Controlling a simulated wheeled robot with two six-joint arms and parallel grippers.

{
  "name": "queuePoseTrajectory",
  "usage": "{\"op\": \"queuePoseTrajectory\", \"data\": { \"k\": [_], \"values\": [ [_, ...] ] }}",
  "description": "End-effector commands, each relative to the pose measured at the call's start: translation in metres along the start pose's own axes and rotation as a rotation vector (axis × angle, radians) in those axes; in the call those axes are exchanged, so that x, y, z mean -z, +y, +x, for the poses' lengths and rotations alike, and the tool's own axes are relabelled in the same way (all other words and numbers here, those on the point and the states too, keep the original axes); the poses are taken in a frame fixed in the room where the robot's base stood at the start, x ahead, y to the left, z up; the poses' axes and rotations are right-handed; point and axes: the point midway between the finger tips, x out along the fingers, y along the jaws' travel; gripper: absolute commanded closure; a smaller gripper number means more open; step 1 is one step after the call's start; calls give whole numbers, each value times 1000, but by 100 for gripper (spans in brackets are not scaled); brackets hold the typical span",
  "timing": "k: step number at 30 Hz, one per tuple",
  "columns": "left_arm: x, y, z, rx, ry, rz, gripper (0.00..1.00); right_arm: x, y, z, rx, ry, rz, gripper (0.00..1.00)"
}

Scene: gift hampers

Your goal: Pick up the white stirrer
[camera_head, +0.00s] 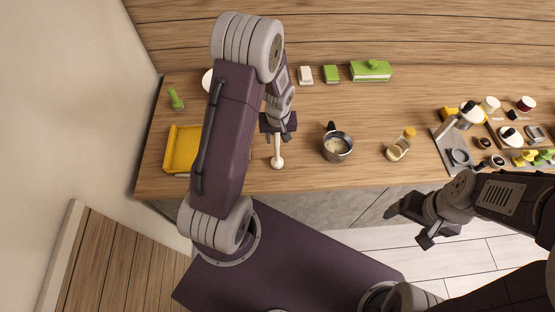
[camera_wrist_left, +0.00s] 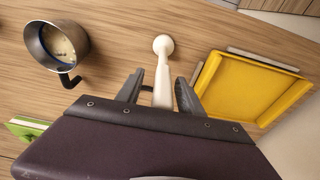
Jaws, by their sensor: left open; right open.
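The white stirrer (camera_head: 277,155) lies on the wooden counter between the yellow tray and the metal pot, its round end toward the front edge. In the left wrist view the stirrer (camera_wrist_left: 162,72) runs between the two fingers of my left gripper (camera_wrist_left: 158,92), its far end hidden by the gripper body. My left gripper (camera_head: 278,130) is open over the stirrer's handle; I cannot tell whether the fingers touch it. My right gripper (camera_head: 412,224) is open and empty, out in front of the counter's edge at the right.
A yellow tray (camera_head: 181,163) is left of the stirrer and a metal pot (camera_head: 338,157) is right of it. A jar (camera_head: 400,146) stands further right.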

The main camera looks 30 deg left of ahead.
Motion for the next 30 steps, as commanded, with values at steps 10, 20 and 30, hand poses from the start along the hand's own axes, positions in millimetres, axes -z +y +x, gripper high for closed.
{"op": "queuePoseTrajectory", "data": {
  "k": [10,20,30],
  "values": [
    [0,0,0,0,0,-1,100,0,0,0,0,0,0,20],
    [0,0,0,0,0,0,100,0,0,0,0,0,0,20],
    [0,0,0,0,0,0,100,0,0,0,0,0,0,20]
  ]
}}
